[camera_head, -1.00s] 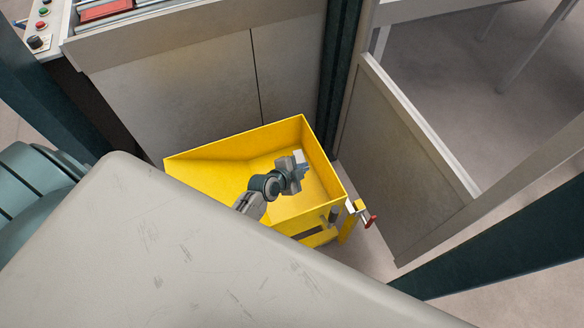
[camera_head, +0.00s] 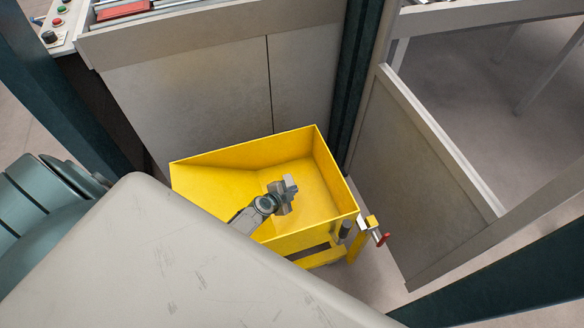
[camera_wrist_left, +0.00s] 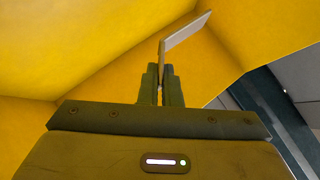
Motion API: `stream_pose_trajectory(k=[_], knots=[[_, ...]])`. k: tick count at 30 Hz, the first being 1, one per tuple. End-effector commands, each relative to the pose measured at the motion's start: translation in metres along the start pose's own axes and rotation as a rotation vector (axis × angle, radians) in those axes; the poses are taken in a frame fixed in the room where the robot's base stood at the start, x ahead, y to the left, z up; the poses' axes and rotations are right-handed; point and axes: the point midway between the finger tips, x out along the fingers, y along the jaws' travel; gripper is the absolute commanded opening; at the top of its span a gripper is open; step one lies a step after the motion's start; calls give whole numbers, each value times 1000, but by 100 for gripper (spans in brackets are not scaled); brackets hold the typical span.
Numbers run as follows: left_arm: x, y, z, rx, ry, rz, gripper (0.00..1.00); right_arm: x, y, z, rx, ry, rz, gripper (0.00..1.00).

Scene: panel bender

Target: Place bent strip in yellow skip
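The yellow skip (camera_head: 330,172) stands on the floor in front of the grey machine panels, its open top facing up. My left gripper (camera_head: 286,190) is over or inside the skip's opening; its exact height is hard to tell. In the left wrist view its two fingers (camera_wrist_left: 162,88) are close together on the bent strip (camera_wrist_left: 186,34), a thin pale piece with a fold. The strip sticks out beyond the fingertips, with the skip's yellow walls (camera_wrist_left: 90,40) around it. In the head view the strip is too small to make out clearly. My right gripper is not in view.
A clamp-like fitting with a red tip (camera_head: 380,238) sticks out at the skip's right front corner. A framed grey panel (camera_head: 425,170) stands to the right, and a dark post (camera_head: 352,90) behind. Button controls (camera_head: 55,25) are at the top left.

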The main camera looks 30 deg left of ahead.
Motion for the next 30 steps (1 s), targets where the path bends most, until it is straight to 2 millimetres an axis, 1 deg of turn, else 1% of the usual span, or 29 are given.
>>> stream_pose_trajectory(k=[1,3,10,20,30], knots=[[7,9,7,-2,-1,1,0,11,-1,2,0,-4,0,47],[11,13,10,-1,0,0,0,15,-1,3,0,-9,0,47],[11,13,11,0,0,0,0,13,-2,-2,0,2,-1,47],[14,17,14,0,1,0,0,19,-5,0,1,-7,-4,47],[17,21,18,0,0,1,0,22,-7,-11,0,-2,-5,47]])
